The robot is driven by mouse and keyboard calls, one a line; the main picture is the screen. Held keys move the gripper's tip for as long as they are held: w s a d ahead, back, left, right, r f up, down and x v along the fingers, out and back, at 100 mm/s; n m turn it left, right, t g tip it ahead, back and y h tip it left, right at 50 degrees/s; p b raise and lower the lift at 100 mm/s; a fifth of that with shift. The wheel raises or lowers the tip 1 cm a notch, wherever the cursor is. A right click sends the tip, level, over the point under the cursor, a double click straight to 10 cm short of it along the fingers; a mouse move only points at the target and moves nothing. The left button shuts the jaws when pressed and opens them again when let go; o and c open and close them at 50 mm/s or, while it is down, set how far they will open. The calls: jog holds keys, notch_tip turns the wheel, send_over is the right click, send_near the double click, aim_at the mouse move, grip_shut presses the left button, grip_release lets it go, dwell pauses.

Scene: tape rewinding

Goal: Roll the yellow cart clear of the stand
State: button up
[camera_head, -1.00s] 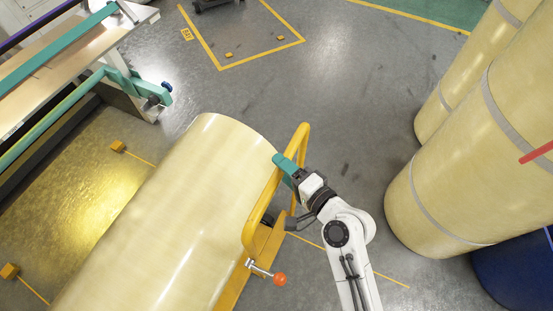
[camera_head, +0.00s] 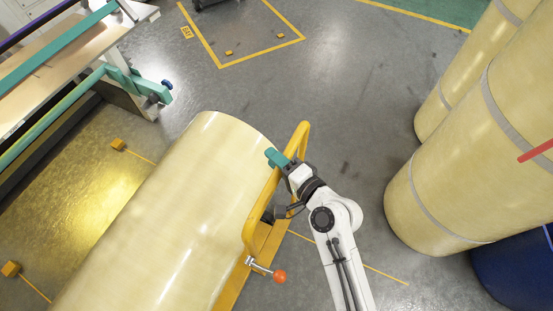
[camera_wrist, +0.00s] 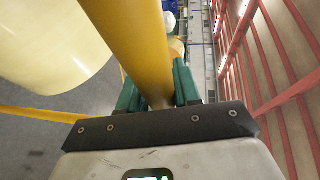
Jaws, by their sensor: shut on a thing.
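The yellow cart (camera_head: 236,283) stands beside and partly under a large cream roll (camera_head: 165,215). Its looped yellow handle (camera_head: 256,211) rises on the roll's right side. My gripper (camera_head: 283,164) is shut on this handle's bar, near its upper end. In the wrist view, my gripper's teal fingers (camera_wrist: 158,95) lie on either side of the yellow bar (camera_wrist: 135,35). The stand (camera_head: 120,78), with teal rails and a pale board, is at the upper left, apart from the roll. The cart's wheels and most of its bed are hidden.
A lever with an orange knob (camera_head: 279,277) sticks out from the cart's near side. Tall cream rolls (camera_head: 455,190) stand at the right by a blue drum (camera_head: 515,275). Orange blocks (camera_head: 11,269) lie on the floor at left. Open grey floor (camera_head: 330,100) lies ahead.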

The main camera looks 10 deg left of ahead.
grip_shut()
